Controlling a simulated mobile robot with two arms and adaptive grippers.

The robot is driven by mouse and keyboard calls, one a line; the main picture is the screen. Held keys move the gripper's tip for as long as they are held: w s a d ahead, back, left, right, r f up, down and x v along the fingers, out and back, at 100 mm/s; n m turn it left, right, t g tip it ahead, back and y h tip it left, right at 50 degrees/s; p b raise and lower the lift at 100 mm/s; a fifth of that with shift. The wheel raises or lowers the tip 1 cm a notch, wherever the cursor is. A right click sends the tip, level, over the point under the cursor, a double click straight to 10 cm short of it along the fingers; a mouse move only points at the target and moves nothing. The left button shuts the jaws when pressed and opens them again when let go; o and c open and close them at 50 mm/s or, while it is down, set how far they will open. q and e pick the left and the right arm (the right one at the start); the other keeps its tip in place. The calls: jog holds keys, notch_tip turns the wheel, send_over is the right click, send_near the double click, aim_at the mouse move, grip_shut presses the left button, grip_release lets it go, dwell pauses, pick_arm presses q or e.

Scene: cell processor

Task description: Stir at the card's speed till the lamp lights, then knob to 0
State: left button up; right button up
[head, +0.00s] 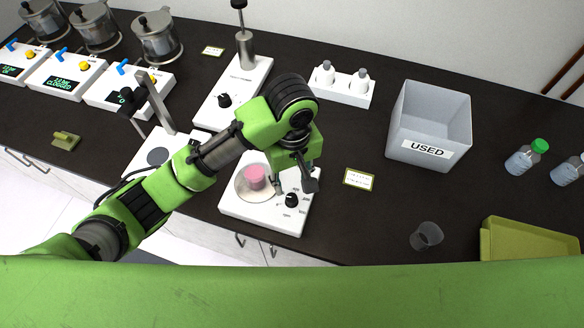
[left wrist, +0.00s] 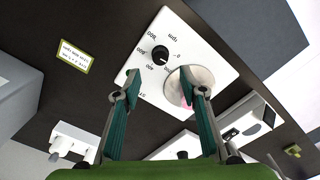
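The white stirrer (head: 235,206) stands near the bench's front edge. A small vessel of pink liquid (head: 256,178) is on its round plate. The black knob (head: 292,200) is at the stirrer's right end. In the left wrist view the knob (left wrist: 160,54) has numbers around it; I cannot read its setting surely. My left gripper (head: 295,186) is over the stirrer near the knob. In the left wrist view its fingers (left wrist: 162,100) are apart and empty, and one partly hides the plate (left wrist: 201,76). The card (head: 359,179) lies right of the stirrer. I cannot make out a lit lamp.
A grey USED bin (head: 432,118), a white bottle rack (head: 343,89) and another white device (head: 232,93) stand behind. A clear cup (head: 426,236) and a green tray (head: 528,243) are at the right. Bare bench lies between card and cup.

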pick_arm(q)
notch_tip(320, 180, up, 4)
jog(key=shift+r, duration=0.1)
jog(key=shift+w, duration=0.1)
dwell(0.3)
